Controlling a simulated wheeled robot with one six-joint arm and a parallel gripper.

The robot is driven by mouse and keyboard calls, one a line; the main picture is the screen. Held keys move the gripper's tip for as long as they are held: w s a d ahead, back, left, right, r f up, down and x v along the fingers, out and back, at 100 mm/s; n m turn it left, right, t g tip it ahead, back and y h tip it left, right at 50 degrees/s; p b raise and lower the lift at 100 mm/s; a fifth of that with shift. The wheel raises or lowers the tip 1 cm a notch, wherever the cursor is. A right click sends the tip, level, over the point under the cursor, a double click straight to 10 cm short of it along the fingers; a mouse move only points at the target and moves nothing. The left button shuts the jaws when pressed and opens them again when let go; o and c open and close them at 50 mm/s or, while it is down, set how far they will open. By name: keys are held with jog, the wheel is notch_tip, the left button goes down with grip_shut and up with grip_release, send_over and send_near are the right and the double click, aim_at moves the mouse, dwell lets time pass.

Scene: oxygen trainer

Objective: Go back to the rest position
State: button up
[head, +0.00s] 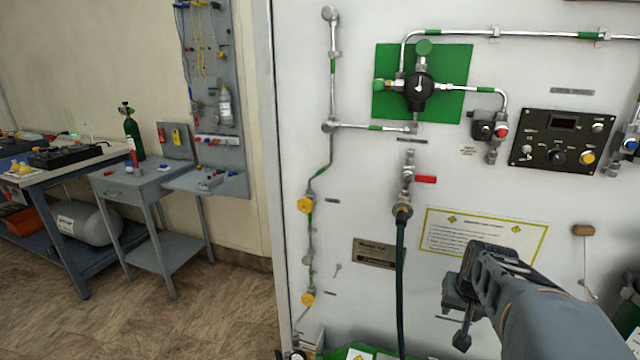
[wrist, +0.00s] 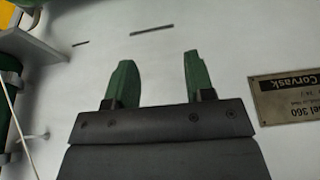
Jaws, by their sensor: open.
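My gripper (wrist: 156,82) shows in the wrist view with its two green fingertips apart and nothing between them. Behind the fingers is the white panel, with a dark slot mark above them and a metal nameplate (wrist: 287,95) at the right. In the head view my arm reaches in from the lower right. My gripper there (head: 462,338) is in front of the white panel (head: 350,215), below the yellow-bordered notice (head: 480,238) and right of the black hose (head: 400,285). It appears apart from the hose. The fingertips are small and partly hidden in this view.
A wooden-handled item (head: 583,230) hangs at right. At left are a grey table (head: 145,180) and open floor (head: 200,325).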

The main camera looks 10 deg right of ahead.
jog(key=s+a+r+n+y+p, duration=0.1)
jog(key=s+a+r+n+p, duration=0.1)
jog(key=a+r+p, duration=0.5)
jog(key=s+a+r+n+p, duration=0.3)
jog(key=s+a+r+p, duration=0.2)
jog(key=a+r+p, duration=0.3)
jog(key=a+p, duration=0.1)
jog(key=a, duration=0.2)
jog(key=shift+s+n+y, duration=0.15)
jog(key=shift+n+y, duration=0.15)
jog(key=shift+y, duration=0.1)
